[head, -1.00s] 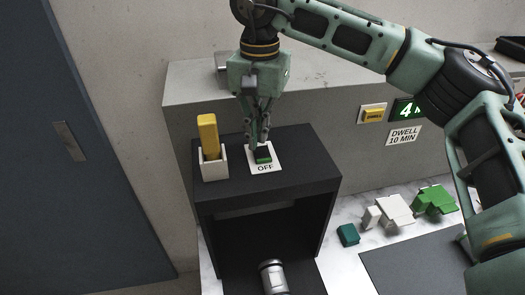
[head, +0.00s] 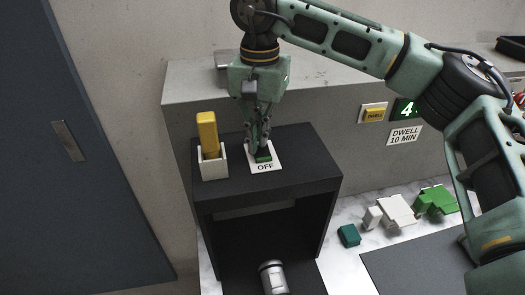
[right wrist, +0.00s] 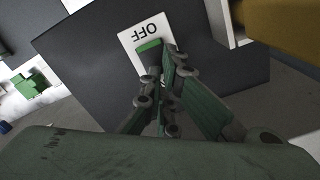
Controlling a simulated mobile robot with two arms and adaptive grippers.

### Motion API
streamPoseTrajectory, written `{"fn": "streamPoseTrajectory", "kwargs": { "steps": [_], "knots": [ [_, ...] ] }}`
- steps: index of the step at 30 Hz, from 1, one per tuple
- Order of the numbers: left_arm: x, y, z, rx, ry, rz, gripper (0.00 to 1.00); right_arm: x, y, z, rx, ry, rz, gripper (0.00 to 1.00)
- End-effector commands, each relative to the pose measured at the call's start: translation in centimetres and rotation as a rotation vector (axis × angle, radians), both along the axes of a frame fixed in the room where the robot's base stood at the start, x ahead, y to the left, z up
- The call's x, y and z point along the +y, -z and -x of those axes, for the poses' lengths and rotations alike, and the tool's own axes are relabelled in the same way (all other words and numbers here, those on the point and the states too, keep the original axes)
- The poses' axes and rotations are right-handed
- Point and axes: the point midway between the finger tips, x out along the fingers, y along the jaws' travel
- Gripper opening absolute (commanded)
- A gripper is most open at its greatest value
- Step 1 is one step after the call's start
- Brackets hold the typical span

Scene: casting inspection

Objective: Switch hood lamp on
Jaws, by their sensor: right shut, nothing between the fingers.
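The black hood (head: 320,188) stands open at the front, with a white switch plate marked OFF (head: 267,168) on its top. A green and black rocker switch (head: 263,157) sits on the plate. My right gripper (head: 259,146) is shut and empty, pointing down with its fingertips at the dark rear part of the switch. In the right wrist view the fingertips (right wrist: 163,62) overlap the switch beside its green part (right wrist: 149,45); whether they touch cannot be told. My left gripper is not in view.
A yellow-handled thing (head: 208,133) stands in a white holder (head: 213,165) left of the switch. A silver cylinder (head: 272,276) is inside the hood. Green, white and teal blocks lie on the counter at right.

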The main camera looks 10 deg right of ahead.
Motion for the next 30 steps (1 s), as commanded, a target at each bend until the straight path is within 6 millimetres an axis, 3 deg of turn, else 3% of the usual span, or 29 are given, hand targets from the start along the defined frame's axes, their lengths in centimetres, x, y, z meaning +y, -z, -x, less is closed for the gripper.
{"fn": "streamPoseTrajectory", "kwargs": {
  "steps": [20,30],
  "knots": [
    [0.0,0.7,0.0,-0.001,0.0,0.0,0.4,0.0,1.1,0.0,0.001,0.0,0.0,0.0],
    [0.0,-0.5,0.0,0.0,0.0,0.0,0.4,0.0,-0.5,0.0,0.003,0.0,0.001,0.0]
  ]
}}
